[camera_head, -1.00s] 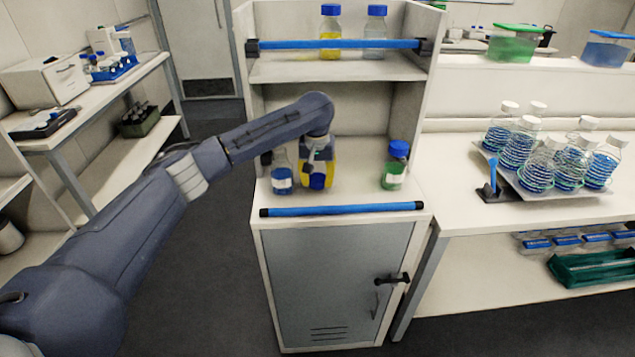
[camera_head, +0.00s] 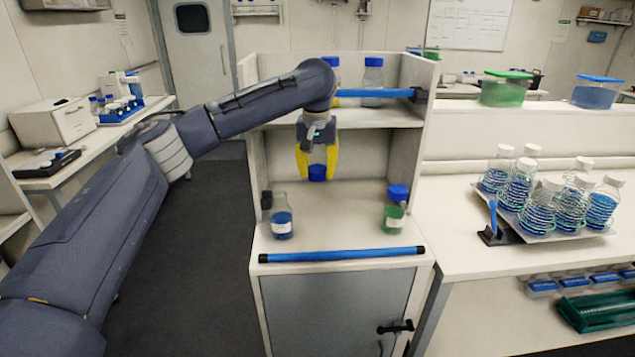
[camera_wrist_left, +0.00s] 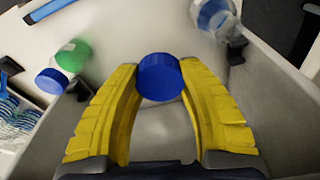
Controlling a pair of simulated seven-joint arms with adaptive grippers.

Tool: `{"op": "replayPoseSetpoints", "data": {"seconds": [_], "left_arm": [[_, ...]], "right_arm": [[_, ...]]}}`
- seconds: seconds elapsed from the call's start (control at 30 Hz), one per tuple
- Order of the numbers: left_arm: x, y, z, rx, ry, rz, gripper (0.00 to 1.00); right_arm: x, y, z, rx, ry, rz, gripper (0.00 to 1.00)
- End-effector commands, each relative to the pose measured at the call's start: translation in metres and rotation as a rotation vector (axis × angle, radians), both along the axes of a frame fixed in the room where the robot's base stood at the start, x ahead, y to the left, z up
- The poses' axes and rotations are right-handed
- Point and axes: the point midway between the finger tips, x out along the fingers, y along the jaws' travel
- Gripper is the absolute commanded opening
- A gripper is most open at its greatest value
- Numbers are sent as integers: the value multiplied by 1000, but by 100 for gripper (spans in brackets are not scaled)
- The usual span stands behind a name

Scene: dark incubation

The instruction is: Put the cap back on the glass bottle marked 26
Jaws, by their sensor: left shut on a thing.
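My left gripper (camera_head: 317,164), with yellow fingers, is shut on a blue cap (camera_head: 317,173). It holds the cap in the air above the cabinet's counter, between two bottles. The cap also shows between the fingertips in the left wrist view (camera_wrist_left: 160,77). An uncapped glass bottle (camera_head: 282,218) with blue liquid and a white label stands upright on the counter, left of the gripper and lower. It shows at the top right of the left wrist view (camera_wrist_left: 213,17). The number on its label is too small to read. My right gripper is out of view.
A green-liquid bottle (camera_head: 394,213) with a blue cap stands at the counter's right. A blue rail (camera_head: 341,255) runs along the front edge. The shelf above holds capped bottles (camera_head: 372,82) behind another rail. The middle counter is clear.

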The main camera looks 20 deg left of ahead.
Motion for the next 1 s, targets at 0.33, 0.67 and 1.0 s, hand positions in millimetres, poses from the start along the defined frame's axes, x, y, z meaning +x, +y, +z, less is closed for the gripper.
{"op": "replayPoseSetpoints", "data": {"seconds": [0.33,0.67,1.0], "left_arm": [[0,0,10,0,0,0,24],[0,0,9,-1,-1,0,24],[0,0,9,-1,-1,0,24]], "right_arm": [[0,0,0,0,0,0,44],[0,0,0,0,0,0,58],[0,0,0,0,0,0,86]]}}
